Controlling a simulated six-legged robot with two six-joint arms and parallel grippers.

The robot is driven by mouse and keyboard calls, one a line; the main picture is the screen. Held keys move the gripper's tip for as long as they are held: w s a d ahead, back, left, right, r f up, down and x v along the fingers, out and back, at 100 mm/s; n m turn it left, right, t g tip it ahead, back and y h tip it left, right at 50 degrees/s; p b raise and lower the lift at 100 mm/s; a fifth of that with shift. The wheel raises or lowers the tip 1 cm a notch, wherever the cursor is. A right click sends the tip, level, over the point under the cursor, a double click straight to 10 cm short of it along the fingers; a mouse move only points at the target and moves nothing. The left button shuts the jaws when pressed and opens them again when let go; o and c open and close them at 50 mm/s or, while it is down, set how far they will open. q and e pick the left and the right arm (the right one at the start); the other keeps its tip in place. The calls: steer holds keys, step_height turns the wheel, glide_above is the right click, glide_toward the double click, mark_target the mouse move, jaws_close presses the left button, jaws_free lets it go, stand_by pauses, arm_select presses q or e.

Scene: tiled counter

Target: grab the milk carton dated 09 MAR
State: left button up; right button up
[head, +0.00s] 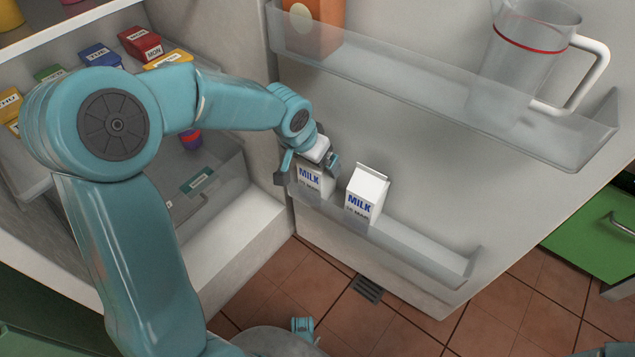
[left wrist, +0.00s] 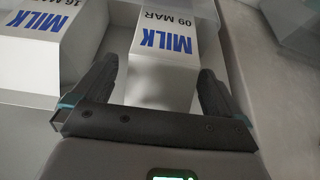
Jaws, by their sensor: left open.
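The milk carton dated 09 MAR (left wrist: 166,45) shows upside down in the left wrist view, between the two fingers of my left gripper (left wrist: 157,72). In the head view this carton (head: 313,181) stands in the fridge door's lower shelf, its top partly hidden by my left gripper (head: 307,170). The gripper is open, with one finger on either side of the carton and gaps visible. A second milk carton (head: 366,194) stands just to the right; in the left wrist view it (left wrist: 40,50) reads 16 MAR.
The clear lower door shelf (head: 425,250) has free room right of the cartons. Above it, an upper door shelf (head: 430,85) holds a glass jug (head: 520,60) and an orange container (head: 315,20). Several day-labelled boxes (head: 140,42) sit inside the fridge on the left.

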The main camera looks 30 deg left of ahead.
arm_select(q)
steer(key=shift+x, duration=1.25)
arm_select(e)
steer(key=shift+f, duration=0.45)
arm_select(q)
jaws_close()
steer(key=shift+r, duration=0.1)
